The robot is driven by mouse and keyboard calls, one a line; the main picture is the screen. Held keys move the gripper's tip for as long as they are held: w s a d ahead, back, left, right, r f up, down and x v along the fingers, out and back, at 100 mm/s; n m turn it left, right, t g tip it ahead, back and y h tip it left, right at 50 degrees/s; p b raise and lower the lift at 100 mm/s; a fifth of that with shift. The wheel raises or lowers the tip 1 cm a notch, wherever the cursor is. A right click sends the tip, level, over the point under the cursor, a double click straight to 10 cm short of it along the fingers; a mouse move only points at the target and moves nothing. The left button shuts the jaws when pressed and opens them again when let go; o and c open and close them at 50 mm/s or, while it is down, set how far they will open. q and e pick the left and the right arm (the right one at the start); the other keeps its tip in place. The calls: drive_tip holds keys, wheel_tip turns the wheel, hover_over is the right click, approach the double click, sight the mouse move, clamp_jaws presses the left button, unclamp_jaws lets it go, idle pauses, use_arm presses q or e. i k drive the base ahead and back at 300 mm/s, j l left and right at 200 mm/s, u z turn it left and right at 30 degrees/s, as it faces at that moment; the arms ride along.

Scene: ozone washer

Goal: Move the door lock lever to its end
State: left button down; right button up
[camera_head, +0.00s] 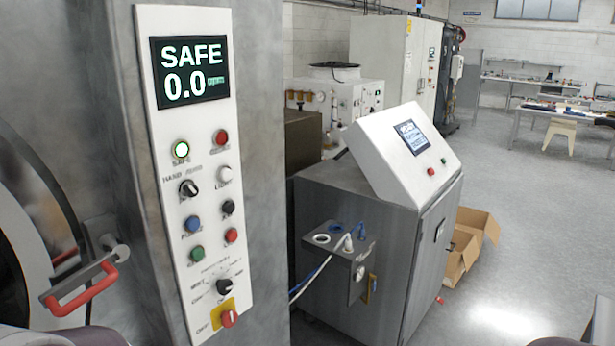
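The door lock lever (85,292) is at the lower left, beside the round door (32,250) of the washer. It has a red bar-shaped handle on a grey metal arm and slopes down to the left. A grey rod with a rounded end (121,253) sticks out just above its right end. Nothing is touching the lever. Neither gripper shows; only parts of my arms are visible along the bottom edge.
The washer's control panel (191,130) stands right of the lever, with a display reading SAFE 0.0. A grey cabinet with a sloped white console (395,150) stands further right. An open cardboard box (465,245) lies beyond it.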

sight(115, 251)
drive_tip(key=j+u, duration=0.15)
drive_tip(key=u, duration=1.1)
